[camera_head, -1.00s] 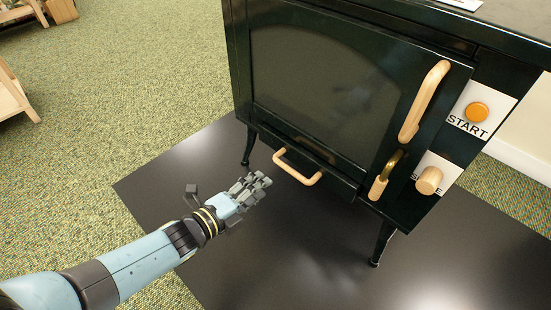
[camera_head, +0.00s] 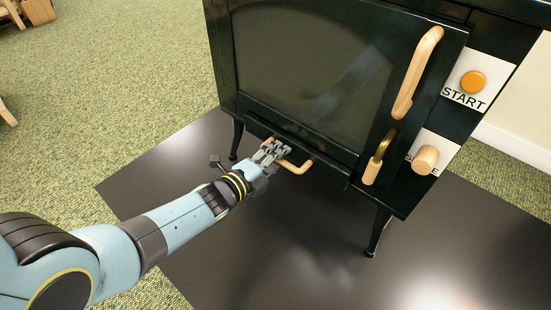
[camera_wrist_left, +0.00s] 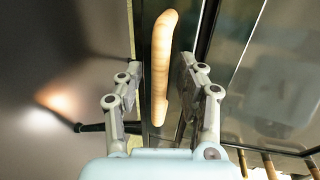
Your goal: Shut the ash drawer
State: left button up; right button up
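The black stove (camera_head: 310,75) stands on a dark floor plate. The ash drawer (camera_head: 325,165) is the narrow black front low under the stove door, with a pale wooden bar handle (camera_head: 300,167). Its front seems to stand slightly proud of the stove, but how far is hard to tell. My left gripper (camera_head: 273,151) is at the left part of this handle. In the left wrist view the handle (camera_wrist_left: 161,65) lies between the two spread fingers (camera_wrist_left: 162,88), with gaps visible on both sides. My right gripper is out of view.
The stove door has a large wooden handle (camera_head: 418,72) and a smaller latch (camera_head: 378,160). An orange START button (camera_head: 473,82) and a wooden knob (camera_head: 425,159) sit at the right. The dark floor plate (camera_head: 270,250) before the stove is clear.

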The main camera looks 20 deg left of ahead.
pick_arm(q)
jog(key=shift+c, duration=0.3)
grip_shut()
jog(key=shift+w+r, duration=0.1)
dwell(0.5)
